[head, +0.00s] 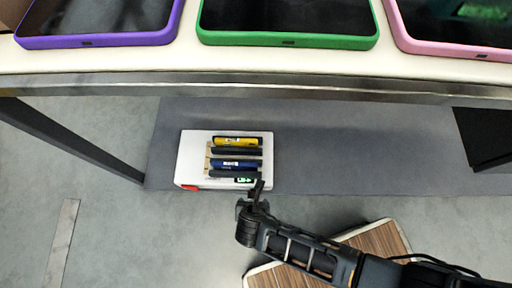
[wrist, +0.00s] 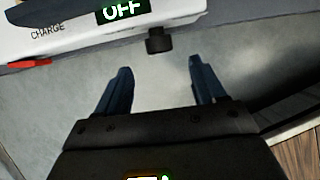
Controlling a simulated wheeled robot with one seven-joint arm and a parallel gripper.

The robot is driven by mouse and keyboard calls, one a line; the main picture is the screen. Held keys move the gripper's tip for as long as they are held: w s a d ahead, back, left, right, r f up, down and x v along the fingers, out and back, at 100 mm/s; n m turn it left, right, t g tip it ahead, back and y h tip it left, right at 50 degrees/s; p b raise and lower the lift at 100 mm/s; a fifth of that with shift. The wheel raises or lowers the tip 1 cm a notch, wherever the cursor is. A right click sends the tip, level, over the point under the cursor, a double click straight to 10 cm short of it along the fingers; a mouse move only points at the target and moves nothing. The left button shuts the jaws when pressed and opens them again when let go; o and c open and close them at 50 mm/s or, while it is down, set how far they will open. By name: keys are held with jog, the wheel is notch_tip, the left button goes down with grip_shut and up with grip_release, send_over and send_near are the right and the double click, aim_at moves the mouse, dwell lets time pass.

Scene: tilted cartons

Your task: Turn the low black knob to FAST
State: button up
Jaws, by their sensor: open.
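The black knob (wrist: 158,40) sticks out from the front lower edge of a white charger box (wrist: 75,40) in the wrist view. A lit display (wrist: 122,10) on the box reads OFF, and the word CHARGE is printed to its left. My gripper (wrist: 160,66) is open and empty. Its two dark fingers point at the knob, one to each side, with the knob a little beyond the fingertips. In the head view my gripper (head: 254,198) is at the right front corner of the white box (head: 192,152). There the knob cannot be told apart from my fingers.
The box holds a yellow battery (head: 237,141) and a blue battery (head: 234,163). A red part (head: 190,187) is at its front left. A shelf edge (head: 300,88) with several framed tablets runs above. A wood-topped board (head: 382,238) lies under my arm.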

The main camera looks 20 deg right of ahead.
aim_at(253, 198)
jog(key=shift+b+x, duration=2.35)
jog(key=shift+x, duration=1.55)
jog(key=c, duration=1)
